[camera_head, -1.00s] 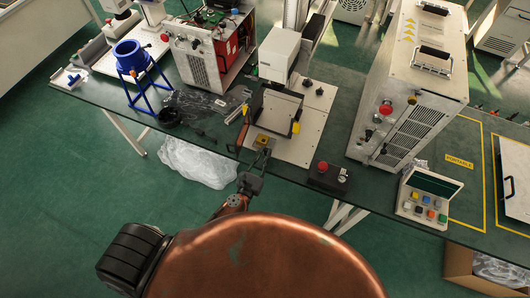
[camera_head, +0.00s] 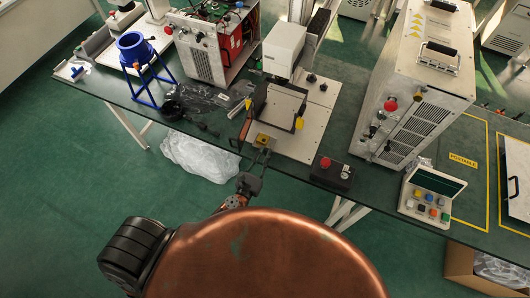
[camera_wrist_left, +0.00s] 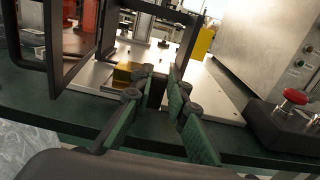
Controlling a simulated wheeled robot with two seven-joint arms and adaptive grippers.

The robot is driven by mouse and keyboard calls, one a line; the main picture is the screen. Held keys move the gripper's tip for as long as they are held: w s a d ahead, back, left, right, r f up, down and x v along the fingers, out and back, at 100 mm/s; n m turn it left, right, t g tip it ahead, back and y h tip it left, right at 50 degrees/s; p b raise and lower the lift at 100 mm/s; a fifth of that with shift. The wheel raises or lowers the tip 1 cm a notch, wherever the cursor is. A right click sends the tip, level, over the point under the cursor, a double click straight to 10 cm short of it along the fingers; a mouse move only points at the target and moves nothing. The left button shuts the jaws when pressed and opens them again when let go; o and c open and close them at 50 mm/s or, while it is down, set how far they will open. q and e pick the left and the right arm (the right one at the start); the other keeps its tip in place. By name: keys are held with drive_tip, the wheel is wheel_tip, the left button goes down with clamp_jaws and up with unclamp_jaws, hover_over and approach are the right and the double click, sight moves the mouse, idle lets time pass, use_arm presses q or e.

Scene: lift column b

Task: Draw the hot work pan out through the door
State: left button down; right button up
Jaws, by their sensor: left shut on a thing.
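The hot work pan, which I take to be the small brass-coloured piece (camera_head: 263,139), sits at the front of the bench machine (camera_head: 285,105); it also shows in the left wrist view (camera_wrist_left: 127,74). My left gripper (camera_head: 262,155) reaches it from the front. In the left wrist view its green-padded fingers (camera_wrist_left: 160,88) are closed on a dark piece beside the brass, apparently the pan's handle. The fingers hide most of the grip. The black-framed door (camera_wrist_left: 62,45) stands open to the left, with a brown handle (camera_head: 235,144). My right gripper is not in view.
A control box with a red button (camera_head: 332,172) stands right of the machine, near the bench edge. A large grey cabinet (camera_head: 420,85) stands further right. A blue ring stand (camera_head: 136,52) is at the left.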

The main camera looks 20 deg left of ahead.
use_arm(q)
drive_tip(key=shift+s+r, duration=0.1)
drive_tip(key=shift+s, duration=0.45)
drive_tip(key=shift+s, duration=0.3)
drive_tip(key=shift+s+b, duration=0.3)
drive_tip(key=shift+s, duration=0.1)
